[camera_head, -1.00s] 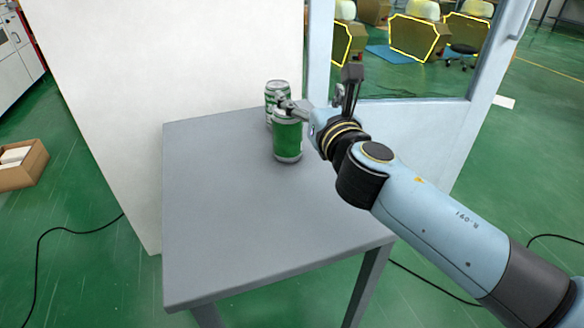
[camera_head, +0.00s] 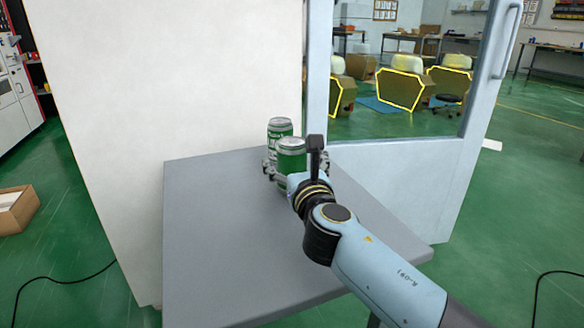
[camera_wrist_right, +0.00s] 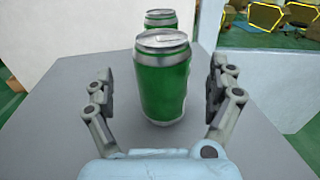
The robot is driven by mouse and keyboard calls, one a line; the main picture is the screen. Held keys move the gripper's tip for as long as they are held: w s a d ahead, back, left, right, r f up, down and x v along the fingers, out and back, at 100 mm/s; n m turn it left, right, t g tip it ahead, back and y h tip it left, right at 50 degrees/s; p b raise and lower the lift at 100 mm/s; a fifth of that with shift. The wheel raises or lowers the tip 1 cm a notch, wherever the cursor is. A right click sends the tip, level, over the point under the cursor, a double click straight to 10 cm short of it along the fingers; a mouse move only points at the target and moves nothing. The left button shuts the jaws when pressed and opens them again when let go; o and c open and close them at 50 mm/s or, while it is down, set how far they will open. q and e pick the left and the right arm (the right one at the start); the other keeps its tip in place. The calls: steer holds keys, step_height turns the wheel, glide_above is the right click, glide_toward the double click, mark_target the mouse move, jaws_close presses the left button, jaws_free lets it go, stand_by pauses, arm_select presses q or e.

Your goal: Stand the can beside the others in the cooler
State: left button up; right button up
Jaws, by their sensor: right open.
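Two green cans with silver tops stand upright on the grey table, one behind the other. The near can (camera_head: 291,156) also shows in the right wrist view (camera_wrist_right: 163,85). The far can (camera_head: 279,128) is partly hidden behind it, also in the wrist view (camera_wrist_right: 160,19). My right gripper (camera_head: 287,171) is open and low at the near can. In the wrist view its two fingers (camera_wrist_right: 162,88) stand on either side of the can, with a gap on each side. My left gripper is out of view. No inside of a cooler with other cans shows.
The grey table (camera_head: 215,230) has clear room at its front and left. A tall white wall (camera_head: 170,90) rises behind it at the left. A blue-framed glass panel (camera_head: 480,80) stands at the right behind my arm. An open cardboard box (camera_head: 15,212) lies on the floor.

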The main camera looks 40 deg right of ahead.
steer(key=x, duration=0.3)
steer(key=shift+w+d+f, duration=0.1)
steer(key=shift+w+d, duration=0.15)
steer(key=shift+w, duration=0.05)
steer(key=shift+c, duration=0.2)
steer(key=c, duration=1.6)
steer(key=shift+c, duration=0.6)
